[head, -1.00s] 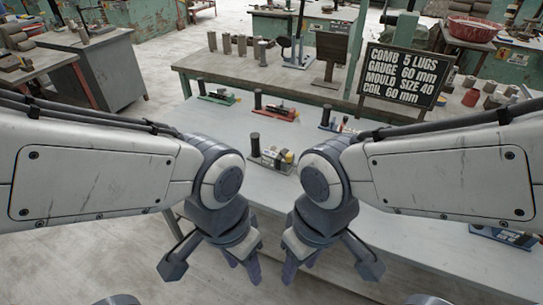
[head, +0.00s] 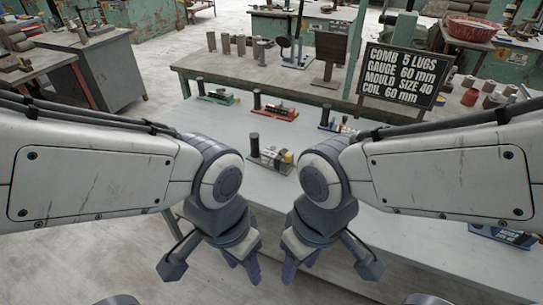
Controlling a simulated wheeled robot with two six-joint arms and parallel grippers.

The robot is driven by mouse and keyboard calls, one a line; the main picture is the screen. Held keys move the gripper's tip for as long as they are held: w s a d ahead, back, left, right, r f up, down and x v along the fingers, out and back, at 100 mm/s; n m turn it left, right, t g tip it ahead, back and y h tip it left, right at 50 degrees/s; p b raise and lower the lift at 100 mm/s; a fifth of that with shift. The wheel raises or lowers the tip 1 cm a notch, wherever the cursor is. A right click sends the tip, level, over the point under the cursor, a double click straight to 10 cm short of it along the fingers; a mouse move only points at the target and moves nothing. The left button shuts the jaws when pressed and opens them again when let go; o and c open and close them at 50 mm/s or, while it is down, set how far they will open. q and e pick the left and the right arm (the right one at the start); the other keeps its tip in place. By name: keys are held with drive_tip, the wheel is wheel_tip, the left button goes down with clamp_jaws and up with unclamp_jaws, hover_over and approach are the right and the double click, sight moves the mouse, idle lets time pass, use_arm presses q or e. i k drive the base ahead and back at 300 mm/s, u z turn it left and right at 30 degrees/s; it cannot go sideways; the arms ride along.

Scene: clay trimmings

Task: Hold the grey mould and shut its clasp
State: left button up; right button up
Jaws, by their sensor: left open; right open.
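The grey mould (head: 270,157) sits on the pale table, between and beyond my two arms. It has a dark upright cylinder at its left end and small yellowish and red parts at its right. Its clasp is too small to make out. My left gripper (head: 243,270) and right gripper (head: 297,270) hang open and empty in front of the table's near edge, side by side, apart from the mould.
A green mould (head: 216,98), a red mould (head: 277,112) and a blue mould (head: 338,127) stand further back on the table (head: 420,185). Another blue item (head: 503,236) lies at the right. A black sign (head: 402,76) stands behind. Bare tabletop lies around the grey mould.

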sight(287, 158)
drive_tip(key=u, duration=1.5)
drive_tip(key=i, duration=2.05)
drive_tip(key=z, duration=2.15)
